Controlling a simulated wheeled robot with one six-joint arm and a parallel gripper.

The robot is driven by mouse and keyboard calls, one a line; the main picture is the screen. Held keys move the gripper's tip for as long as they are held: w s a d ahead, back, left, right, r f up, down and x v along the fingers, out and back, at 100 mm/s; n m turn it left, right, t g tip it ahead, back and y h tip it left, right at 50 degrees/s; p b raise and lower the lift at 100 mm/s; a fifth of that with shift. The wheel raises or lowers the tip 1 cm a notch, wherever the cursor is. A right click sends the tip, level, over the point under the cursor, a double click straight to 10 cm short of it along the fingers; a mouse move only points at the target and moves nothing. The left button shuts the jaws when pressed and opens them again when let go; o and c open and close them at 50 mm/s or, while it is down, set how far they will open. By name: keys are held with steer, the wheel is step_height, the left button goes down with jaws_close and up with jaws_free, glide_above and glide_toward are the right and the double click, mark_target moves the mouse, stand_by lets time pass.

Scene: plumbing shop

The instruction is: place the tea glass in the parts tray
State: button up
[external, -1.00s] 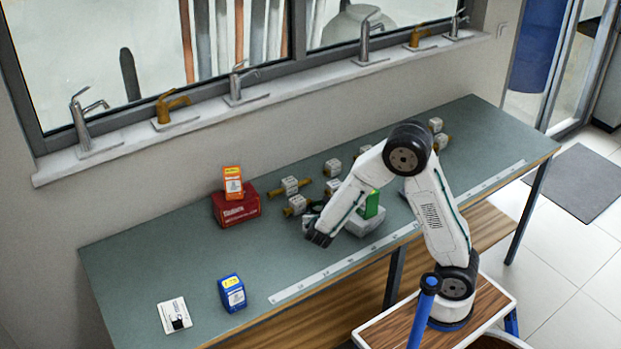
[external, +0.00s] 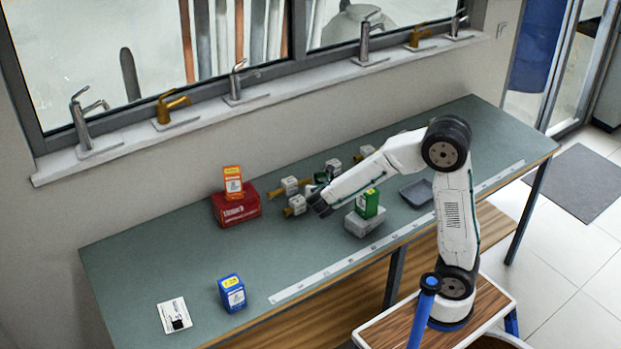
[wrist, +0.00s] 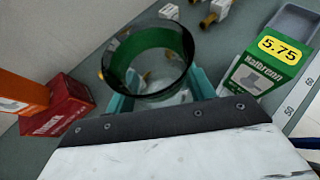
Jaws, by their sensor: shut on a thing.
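The tea glass (wrist: 148,60) is a clear, dark-rimmed cup with a green band, seen from above in the wrist view. My gripper (wrist: 160,92) is shut on it, with a teal finger on either side. In the external view my gripper (external: 318,196) is over the back half of the bench, by the valve fittings, and largely hides the glass. Whether the glass is clear of the bench top I cannot tell. The parts tray (external: 417,194) is a shallow grey tray, apparently empty, to the right of my gripper. Its corner shows in the wrist view (wrist: 290,22).
A green box (external: 368,203) on a grey block (external: 364,224) stands between my gripper and the tray. Several valve fittings (external: 290,186) lie close by. An orange box on a red box (external: 237,209) stands left.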

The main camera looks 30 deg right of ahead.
steer(key=w+d+m+g+h, duration=0.2)
steer(key=d, duration=0.9)
steer(key=m+g+h, duration=0.3)
steer(key=m+g, duration=0.4)
steer(key=m, duration=0.1)
glide_above(425, 192)
step_height(425, 192, down, 11)
steer(key=shift+s+r, duration=0.1)
steer(key=shift+r, duration=0.1)
steer(key=shift+f, duration=1.85)
steer(key=shift+f, duration=0.1)
steer(key=o, duration=0.7)
